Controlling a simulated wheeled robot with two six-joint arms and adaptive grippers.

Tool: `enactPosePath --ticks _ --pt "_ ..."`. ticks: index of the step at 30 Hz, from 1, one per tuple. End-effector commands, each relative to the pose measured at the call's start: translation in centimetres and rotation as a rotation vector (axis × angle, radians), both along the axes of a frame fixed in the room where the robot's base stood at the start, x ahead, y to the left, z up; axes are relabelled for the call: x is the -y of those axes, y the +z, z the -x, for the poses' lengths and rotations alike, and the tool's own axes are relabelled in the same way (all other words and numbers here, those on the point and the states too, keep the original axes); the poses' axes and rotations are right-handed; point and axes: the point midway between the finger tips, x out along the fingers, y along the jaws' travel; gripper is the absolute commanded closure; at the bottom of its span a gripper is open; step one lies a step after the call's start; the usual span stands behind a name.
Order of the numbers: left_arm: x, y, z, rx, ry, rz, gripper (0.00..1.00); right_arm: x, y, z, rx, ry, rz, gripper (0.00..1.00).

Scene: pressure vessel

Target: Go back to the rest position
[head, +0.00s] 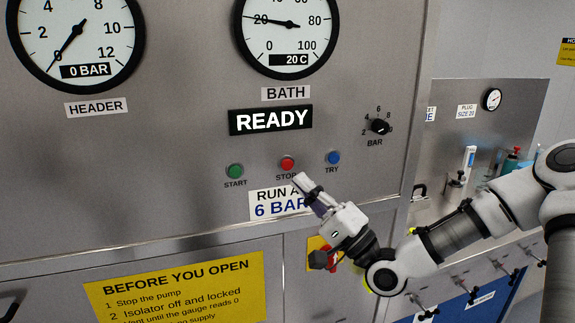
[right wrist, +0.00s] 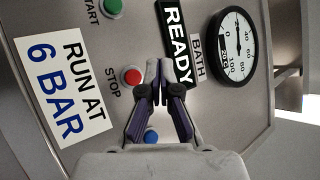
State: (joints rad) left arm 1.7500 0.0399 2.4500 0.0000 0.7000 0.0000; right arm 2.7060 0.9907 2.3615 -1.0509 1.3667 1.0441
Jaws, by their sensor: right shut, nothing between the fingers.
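My right gripper (head: 301,181) is shut and empty in front of the grey panel, just below and right of the red STOP button (head: 287,163). In the right wrist view its closed fingertips (right wrist: 160,66) appear beside the red STOP button (right wrist: 131,76); I cannot tell whether they touch the panel. The green START button (head: 235,171) is to the left and the blue TRY button (head: 333,158) to the right. The gripper partly covers the RUN AT 6 BAR label (head: 268,204). My left gripper is not in view.
The READY display (head: 270,120) is above the buttons, with the BAR knob (head: 380,126) to its right. The HEADER gauge (head: 75,35) reads about 0, the BATH gauge (head: 286,25) about 20. A yellow notice (head: 180,285) is below. A blue panel (head: 460,308) is lower right.

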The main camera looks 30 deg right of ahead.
Motion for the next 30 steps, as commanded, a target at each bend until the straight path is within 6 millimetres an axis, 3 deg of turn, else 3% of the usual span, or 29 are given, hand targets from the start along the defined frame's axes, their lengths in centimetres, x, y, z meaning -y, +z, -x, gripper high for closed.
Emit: enactPosePath --ticks 14,17,20,23,26,30 --pt "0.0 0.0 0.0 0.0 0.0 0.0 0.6 0.0 0.0 0.0 -0.001 0.0 0.0 1.0" --pt "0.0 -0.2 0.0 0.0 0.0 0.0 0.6 0.0 -1.2 -0.2 -0.023 0.0 0.001 1.0" --pt "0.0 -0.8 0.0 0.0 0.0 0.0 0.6 -1.4 -5.5 -0.9 -0.111 0.025 0.046 1.0" --pt "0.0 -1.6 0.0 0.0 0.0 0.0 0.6 -4.7 -12.7 -1.3 -0.267 0.089 0.142 1.0" --pt "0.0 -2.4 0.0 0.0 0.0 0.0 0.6 -7.9 -21.4 -0.9 -0.481 0.139 0.241 1.0" --pt "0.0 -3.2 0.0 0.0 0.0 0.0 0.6 -11.0 -33.4 2.0 -0.773 0.176 0.449 1.0"
